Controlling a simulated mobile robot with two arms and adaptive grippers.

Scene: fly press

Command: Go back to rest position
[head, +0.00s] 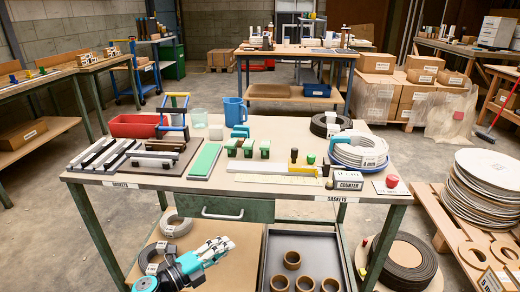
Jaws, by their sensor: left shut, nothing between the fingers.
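My left gripper (222,247) shows at the bottom, left of centre, with its arm coming in from below. Its fingers are shut with nothing between them, and they point up and to the right. It appears in front of the workbench (300,192), over the lower shelf in the picture. I cannot tell its exact height or whether it touches anything. My right gripper is not in view.
The bench holds a red bin (136,125), a blue jug (235,111), a green strip (204,161) and coiled rings (358,150). Below are a dark tray (300,246) with several brown rings and grey coils (176,224). A pallet of discs (484,190) stands right.

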